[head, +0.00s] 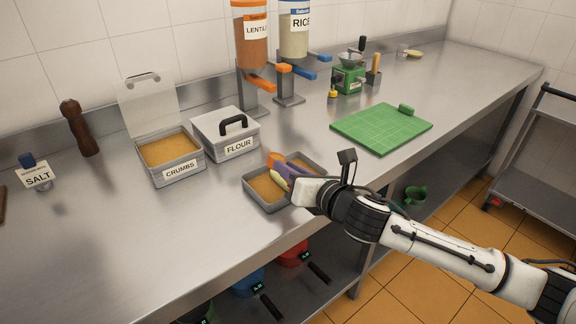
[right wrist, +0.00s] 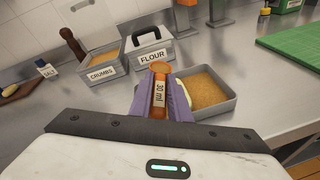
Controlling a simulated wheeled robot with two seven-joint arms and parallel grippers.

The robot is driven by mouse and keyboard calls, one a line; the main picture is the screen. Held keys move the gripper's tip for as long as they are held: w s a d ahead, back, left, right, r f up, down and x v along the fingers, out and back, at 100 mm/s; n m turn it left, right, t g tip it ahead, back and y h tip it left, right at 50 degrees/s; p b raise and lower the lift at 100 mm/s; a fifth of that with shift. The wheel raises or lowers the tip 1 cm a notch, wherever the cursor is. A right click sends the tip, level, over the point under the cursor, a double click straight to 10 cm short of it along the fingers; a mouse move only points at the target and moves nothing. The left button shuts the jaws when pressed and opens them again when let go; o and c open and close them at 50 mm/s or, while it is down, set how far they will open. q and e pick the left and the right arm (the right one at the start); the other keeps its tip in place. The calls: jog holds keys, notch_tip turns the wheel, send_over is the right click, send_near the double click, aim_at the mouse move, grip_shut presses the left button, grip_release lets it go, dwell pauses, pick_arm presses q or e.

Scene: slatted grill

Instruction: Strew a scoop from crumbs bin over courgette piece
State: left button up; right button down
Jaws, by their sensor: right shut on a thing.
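The crumbs bin (head: 184,173) stands open with its clear lid raised, full of golden crumbs; it also shows in the right wrist view (right wrist: 103,75). My right gripper (head: 288,168), with purple fingers, is shut on an orange scoop (right wrist: 160,92) marked "30 ml". It holds the scoop at the back left part of a grey tray (head: 262,207) with a golden crumb layer. A pale yellow-green piece, seemingly the courgette piece (head: 279,181), shows in the tray beside the fingers, partly hidden in the right wrist view (right wrist: 186,91). My left gripper is out of view.
A closed flour bin (head: 238,148) stands between the crumbs bin and the tray. Dispensers (head: 250,45), a green grinder (head: 348,78) and a green board (head: 380,129) stand farther right. A pepper mill (head: 78,128) and salt (head: 38,175) are left. The front left counter is clear.

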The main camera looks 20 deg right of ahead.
jog(key=m, duration=0.1)
jog(key=m+y, duration=0.1)
jog(key=m, duration=0.1)
jog(key=shift+d+r+y, duration=0.1)
jog(key=shift+d+y, duration=0.2)
jog(key=m, duration=0.2)
jog(key=m+y+b, duration=0.1)
jog(key=shift+d+m+t, duration=0.25)
jog(key=shift+m+t, duration=0.05)
jog(key=m, duration=0.1)
jog(key=m+b, duration=0.1)
jog(key=m, duration=0.1)
jog(key=m+t, duration=0.1)
jog(key=m, duration=0.1)
jog(key=shift+w+d+y+b, duration=0.1)
jog(key=shift+d+y+b, duration=0.3)
jog(key=m, duration=0.1)
jog(key=m+t, duration=0.1)
jog(key=m, duration=0.1)
jog(key=shift+d+r+m+b, duration=0.1)
jog(key=shift+d+m+b, duration=0.2)
jog(key=shift+b, duration=0.05)
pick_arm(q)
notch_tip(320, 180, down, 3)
pick_arm(e)
jog(key=shift+w+r+m, duration=0.1)
jog(key=shift+m, duration=0.3)
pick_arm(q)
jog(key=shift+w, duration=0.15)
